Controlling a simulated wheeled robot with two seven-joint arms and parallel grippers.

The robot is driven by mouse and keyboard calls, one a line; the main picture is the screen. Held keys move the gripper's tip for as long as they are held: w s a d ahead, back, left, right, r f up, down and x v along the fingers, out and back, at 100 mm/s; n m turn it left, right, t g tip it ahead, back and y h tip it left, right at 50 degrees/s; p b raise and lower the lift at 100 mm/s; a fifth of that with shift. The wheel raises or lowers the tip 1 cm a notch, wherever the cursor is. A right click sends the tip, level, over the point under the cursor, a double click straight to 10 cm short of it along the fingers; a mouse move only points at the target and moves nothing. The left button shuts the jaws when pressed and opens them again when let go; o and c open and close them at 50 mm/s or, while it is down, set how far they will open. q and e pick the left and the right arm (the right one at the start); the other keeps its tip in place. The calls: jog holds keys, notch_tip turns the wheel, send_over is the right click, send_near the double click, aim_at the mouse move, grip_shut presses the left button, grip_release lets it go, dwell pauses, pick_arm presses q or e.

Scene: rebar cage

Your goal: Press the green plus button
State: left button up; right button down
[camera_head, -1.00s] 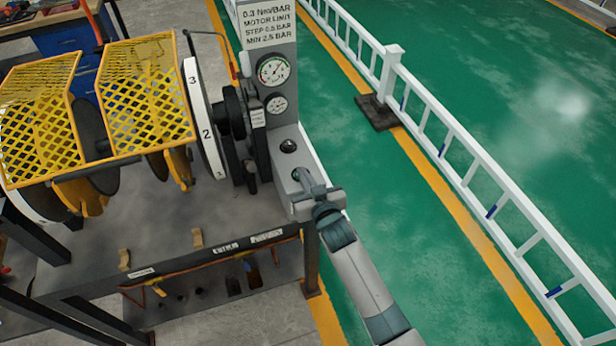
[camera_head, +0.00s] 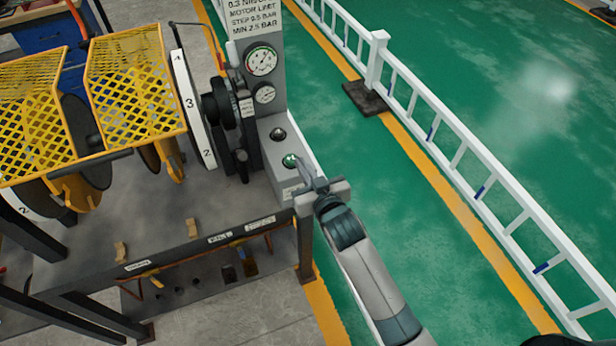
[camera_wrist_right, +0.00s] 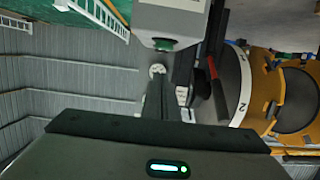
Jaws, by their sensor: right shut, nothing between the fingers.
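The green button (camera_head: 290,160) sits on the grey control box (camera_head: 284,186) at the foot of the gauge column. Its plus mark is too small to read. A dark button (camera_head: 278,134) is just behind it. My right gripper (camera_head: 304,172) is shut and empty, its tips just right of the green button; I cannot tell whether they touch it. In the right wrist view the shut fingers (camera_wrist_right: 156,98) point toward the box, where the green button (camera_wrist_right: 163,45) shows at the box edge. My left gripper is not in view.
A numbered white disc (camera_head: 193,110) and yellow mesh guards (camera_head: 130,85) stand left of the box. Two gauges, the larger one (camera_head: 261,62) above, are on the column. A white railing (camera_head: 450,130) runs along the green floor at right.

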jog(key=shift+b+v, duration=0.45)
jog(key=shift+v, duration=1.45)
jog(key=shift+r, duration=0.1)
